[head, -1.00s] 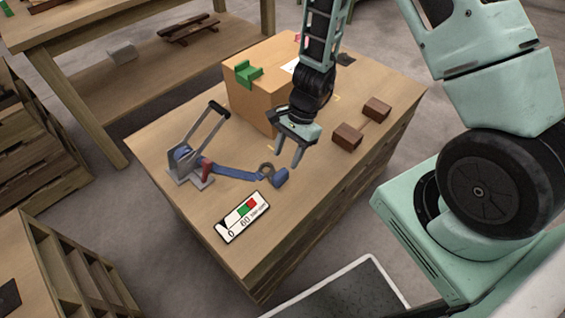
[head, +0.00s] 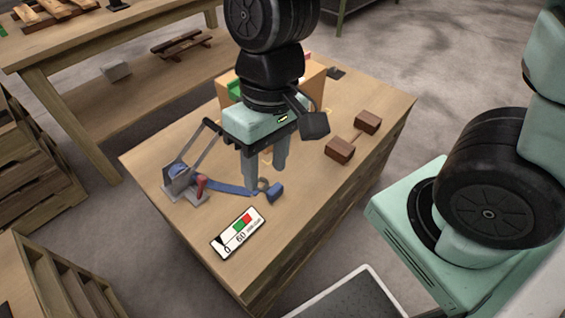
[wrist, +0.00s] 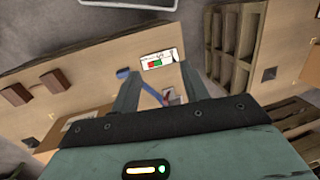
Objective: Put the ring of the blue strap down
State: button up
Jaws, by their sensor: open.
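The blue strap (head: 232,189) lies on the wooden table, running from the grey ratchet bracket (head: 180,180) with its long handle to a blue end block (head: 275,192). A dark ring (head: 263,184) shows at the strap's right end, next to the block. My gripper (head: 266,178) points down, open, with its fingers just behind the ring in the head view; I cannot tell its height above the table. In the wrist view, the blue strap (wrist: 152,92) shows between the open fingers of my gripper (wrist: 160,78). The ring is not clear there.
A white gauge card (head: 238,233) with green and red fields lies in front of the strap. Two brown blocks joined by a thin bar (head: 354,137) lie to the right. A cardboard box (head: 313,82) stands behind my gripper.

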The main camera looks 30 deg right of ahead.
jog(key=s+n, duration=0.1)
jog(key=s+r+n+t, duration=0.1)
jog(key=s+r+n+h, duration=0.1)
jog(key=n, duration=0.1)
jog(key=shift+s+d+r, duration=0.2)
jog(key=shift+s+d, duration=0.1)
jog(key=shift+d, duration=0.1)
notch_tip(320, 180, up, 10)
jog(key=p, duration=0.9)
jog(key=shift+f, duration=0.2)
